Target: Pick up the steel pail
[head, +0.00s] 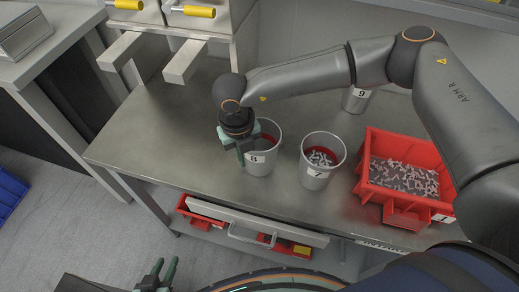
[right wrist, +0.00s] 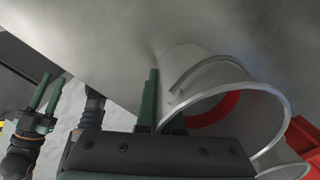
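A steel pail marked 8 (head: 260,163) stands upright on the grey workbench, with red showing inside. My right gripper (head: 241,152) is at this pail's left rim. In the right wrist view, one green finger (right wrist: 150,98) is outside the pail wall and the other shows just inside the rim of the pail (right wrist: 245,138); whether they press on the wall is not clear. A curved handle lies along the pail's side. My left gripper (head: 156,276) is open and empty, low at the bottom of the head view, away from the bench.
A similar pail marked 7 (head: 313,178) with small parts stands close to the right. A pail marked 6 (head: 355,101) is behind. A red bin (head: 372,193) of small parts is at the right. A drawer (head: 250,222) is under the bench's front edge. The bench's left side is clear.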

